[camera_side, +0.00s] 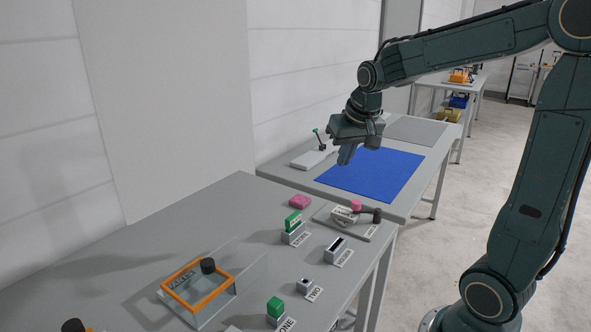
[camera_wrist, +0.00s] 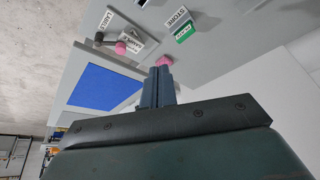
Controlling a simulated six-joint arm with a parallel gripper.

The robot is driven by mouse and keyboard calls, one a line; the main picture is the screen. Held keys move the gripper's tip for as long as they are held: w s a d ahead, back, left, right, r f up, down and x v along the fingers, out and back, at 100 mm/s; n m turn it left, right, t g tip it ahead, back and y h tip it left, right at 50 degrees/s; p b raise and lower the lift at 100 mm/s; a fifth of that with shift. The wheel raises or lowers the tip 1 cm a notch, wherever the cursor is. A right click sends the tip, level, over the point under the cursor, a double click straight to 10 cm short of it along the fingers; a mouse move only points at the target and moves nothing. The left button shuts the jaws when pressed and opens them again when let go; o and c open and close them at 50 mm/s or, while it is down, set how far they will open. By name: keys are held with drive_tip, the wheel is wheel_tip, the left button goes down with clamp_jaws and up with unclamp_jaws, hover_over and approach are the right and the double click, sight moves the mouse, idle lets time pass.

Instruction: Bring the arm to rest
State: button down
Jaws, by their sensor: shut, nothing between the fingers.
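My gripper (camera_side: 347,154) is shut and empty. In the side view it hangs from my raised arm above the far table, over the left part of the blue cloth (camera_side: 384,175). The fingers point down and touch nothing that I can see. In the wrist view the closed fingers (camera_wrist: 161,73) show at the middle, with a pink block (camera_wrist: 164,61) just beyond their tips in the picture. The blue cloth also shows in the wrist view (camera_wrist: 104,87), left of the fingers.
The near table (camera_side: 128,241) holds an orange-framed clear box (camera_side: 197,289), green blocks (camera_side: 293,221) in labelled holders and the pink block (camera_side: 300,201). A small lever (camera_side: 320,140) stands upright on the far table's left side. A wall (camera_side: 165,95) runs along the left.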

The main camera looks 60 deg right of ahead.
drive_tip(key=s+a+n+t+y, duration=0.1)
drive_tip(key=s+a+n, duration=0.5)
drive_tip(key=s+a, duration=0.9)
drive_tip(key=shift+s+r+n+t+y, duration=0.3)
drive_tip(key=shift+s+n+y, duration=0.1)
drive_tip(key=shift+s+y, duration=0.25)
drive_tip(key=shift+w, duration=0.1)
